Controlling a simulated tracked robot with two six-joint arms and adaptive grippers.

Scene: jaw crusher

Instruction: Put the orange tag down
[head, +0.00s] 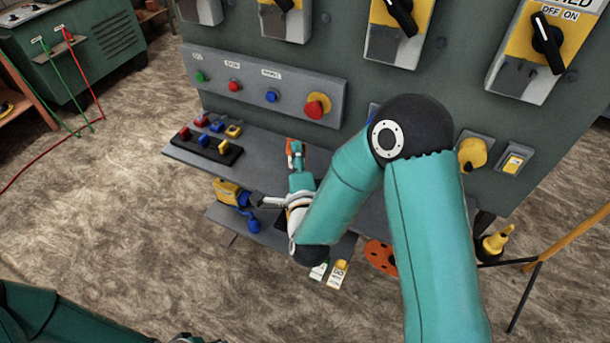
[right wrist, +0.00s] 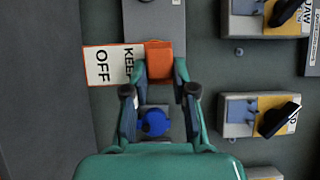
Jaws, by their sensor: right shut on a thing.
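My right gripper (right wrist: 159,88) is shut on the orange tag (right wrist: 159,62). The tag's orange block sits between the two fingertips, and a white plate with an orange edge, lettered OFF and partly covered, sticks out to the left in the right wrist view. In the head view the tag (head: 292,147) is small at the tip of my right gripper (head: 297,163), over the grey ledge (head: 180,152) below the button panel. I cannot tell whether the tag touches the ledge. My left gripper does not show.
A black rack (head: 208,147) with small coloured padlocks stands on the ledge's left part. The button panel (head: 260,85) with a red mushroom button (head: 316,106) is just behind.

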